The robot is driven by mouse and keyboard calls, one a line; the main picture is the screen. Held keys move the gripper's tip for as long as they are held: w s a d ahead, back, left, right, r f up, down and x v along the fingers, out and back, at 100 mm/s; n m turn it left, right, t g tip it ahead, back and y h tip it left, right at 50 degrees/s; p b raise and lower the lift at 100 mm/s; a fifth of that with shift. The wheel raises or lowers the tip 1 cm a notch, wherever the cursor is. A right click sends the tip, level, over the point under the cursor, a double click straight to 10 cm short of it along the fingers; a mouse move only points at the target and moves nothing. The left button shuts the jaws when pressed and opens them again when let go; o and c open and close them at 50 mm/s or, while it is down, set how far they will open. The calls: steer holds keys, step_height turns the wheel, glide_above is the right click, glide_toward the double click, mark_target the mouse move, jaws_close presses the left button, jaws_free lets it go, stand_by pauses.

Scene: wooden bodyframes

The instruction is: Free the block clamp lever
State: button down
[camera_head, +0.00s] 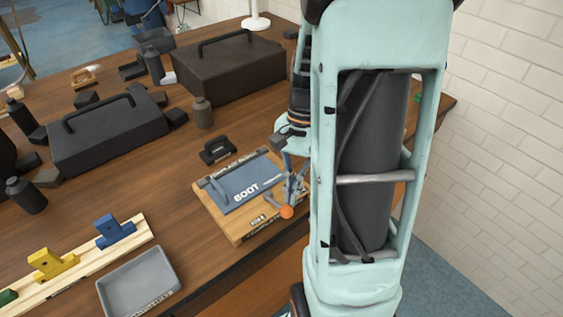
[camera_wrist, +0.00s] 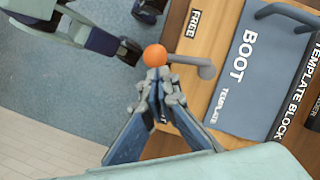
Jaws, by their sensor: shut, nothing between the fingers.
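The clamp lever is a short grey arm (camera_wrist: 190,63) with an orange ball knob (camera_wrist: 155,55), at the edge of a wooden board (camera_head: 231,222). In the head view the knob (camera_head: 287,211) shows at the board's front right corner. A blue-grey plate (camera_wrist: 243,75) marked "BOOT TEMPLATE" lies on the board and has a handle. A label reading "FREE" (camera_wrist: 193,22) is on the board near the lever. My gripper (camera_wrist: 158,80) is shut and empty, its tips right beside the knob; I cannot tell whether they touch.
A small black handled block (camera_head: 217,150) stands behind the board. A grey tray (camera_head: 140,281) and a wooden rail (camera_head: 85,266) with blue and yellow blocks are at the left. Dark cases (camera_head: 110,134) and bottles stand farther back. My arm hides the table's right part.

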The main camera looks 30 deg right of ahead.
steer(key=v, duration=1.1)
steer(key=shift+w+r, duration=0.15)
steer(key=shift+r, duration=0.25)
